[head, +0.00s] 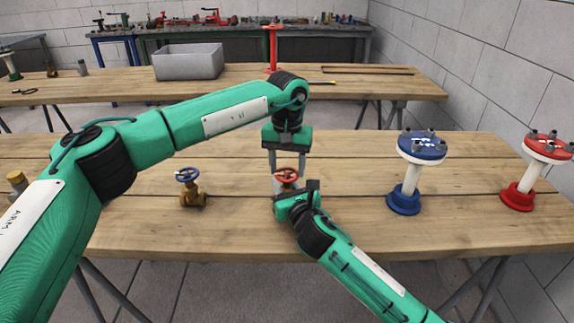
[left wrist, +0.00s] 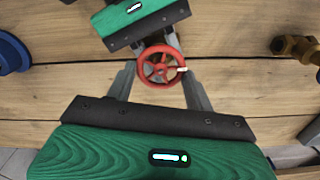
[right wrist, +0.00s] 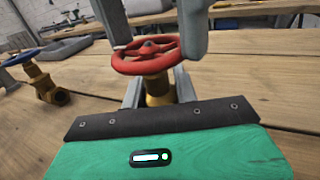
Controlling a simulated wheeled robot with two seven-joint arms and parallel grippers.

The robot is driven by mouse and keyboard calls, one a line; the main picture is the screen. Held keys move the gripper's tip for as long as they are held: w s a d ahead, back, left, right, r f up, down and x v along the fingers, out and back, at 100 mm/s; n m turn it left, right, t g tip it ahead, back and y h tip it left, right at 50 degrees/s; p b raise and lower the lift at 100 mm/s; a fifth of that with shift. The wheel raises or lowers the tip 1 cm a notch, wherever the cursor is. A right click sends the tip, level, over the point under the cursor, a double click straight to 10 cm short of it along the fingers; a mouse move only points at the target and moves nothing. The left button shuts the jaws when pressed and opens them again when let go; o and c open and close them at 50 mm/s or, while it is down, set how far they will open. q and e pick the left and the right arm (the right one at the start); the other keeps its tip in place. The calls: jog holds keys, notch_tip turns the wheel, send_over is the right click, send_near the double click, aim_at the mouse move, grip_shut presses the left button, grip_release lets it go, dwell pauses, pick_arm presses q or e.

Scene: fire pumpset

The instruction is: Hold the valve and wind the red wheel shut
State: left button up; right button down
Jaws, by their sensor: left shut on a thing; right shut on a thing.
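The red wheel (head: 286,175) sits on top of a brass valve (right wrist: 157,88) that stands upright near the middle of the near table. My left gripper (head: 287,173) points straight down over it. Its two fingers are shut on the red wheel from opposite sides, as the left wrist view shows around the wheel (left wrist: 161,66). My right gripper (head: 292,190) comes in low from the front. It is shut on the brass body below the wheel, seen in the right wrist view. In the head view the body is mostly hidden by my right gripper.
A second valve with a blue wheel (head: 189,174) stands to the left on the near table (head: 340,232). A blue flanged post (head: 408,180) and a red flanged post (head: 532,175) stand to the right. A grey bin (head: 188,63) sits on the table behind.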

pick_arm(q)
jog(key=shift+w+a, duration=0.15)
jog(key=shift+w, duration=0.05)
jog(key=o, duration=1)
jog(key=shift+s, duration=0.1)
notch_tip(320, 180, up, 12)
jog(key=shift+r, duration=0.1)
pick_arm(e)
jog(key=c, duration=1)
grip_release()
